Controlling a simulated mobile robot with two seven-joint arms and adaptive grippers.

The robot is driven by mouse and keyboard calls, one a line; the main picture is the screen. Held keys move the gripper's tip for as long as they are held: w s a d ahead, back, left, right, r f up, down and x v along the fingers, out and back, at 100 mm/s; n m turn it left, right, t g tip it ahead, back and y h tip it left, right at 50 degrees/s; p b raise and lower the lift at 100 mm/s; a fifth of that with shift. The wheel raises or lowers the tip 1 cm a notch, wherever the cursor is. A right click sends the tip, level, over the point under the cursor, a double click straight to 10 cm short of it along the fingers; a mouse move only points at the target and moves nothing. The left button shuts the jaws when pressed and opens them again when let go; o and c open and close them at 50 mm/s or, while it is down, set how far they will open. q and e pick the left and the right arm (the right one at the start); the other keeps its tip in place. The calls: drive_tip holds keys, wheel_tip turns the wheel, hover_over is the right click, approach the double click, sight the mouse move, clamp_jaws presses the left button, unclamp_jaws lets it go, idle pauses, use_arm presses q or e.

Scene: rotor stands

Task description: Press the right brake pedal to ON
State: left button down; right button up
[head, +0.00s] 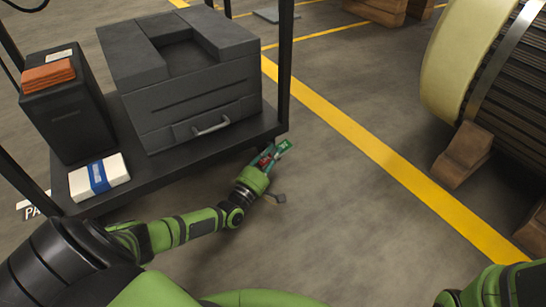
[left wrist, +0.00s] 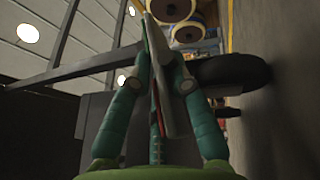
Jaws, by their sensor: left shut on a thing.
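My left gripper (head: 283,147) is low beside the right end of the black cart's bottom shelf (head: 205,138). Its teal fingers are shut on a thin, flat piece with a pale face and a red edge, which also shows between the fingers in the left wrist view (left wrist: 172,82). I cannot tell whether this piece is the brake pedal. A bit of red shows at the fingers in the head view. A dark caster wheel (left wrist: 235,72) is just right of the fingertips in the left wrist view. My right gripper is out of view.
The cart carries a large dark grey case (head: 180,95), a black box (head: 68,115) with orange cloths (head: 48,76), and a white pack (head: 98,177). A yellow floor line (head: 370,145) and a large drum (head: 500,70) with wooden chocks (head: 463,153) are right. Floor between is clear.

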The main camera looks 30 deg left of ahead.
sight(263, 167)
use_arm(q)
drive_tip(key=shift+a, duration=0.1)
drive_tip(key=c, duration=1.4)
unclamp_jaws()
drive_tip(key=v, duration=0.7)
drive_tip(key=shift+s+f, duration=0.1)
drive_tip(key=shift+s, duration=0.2)
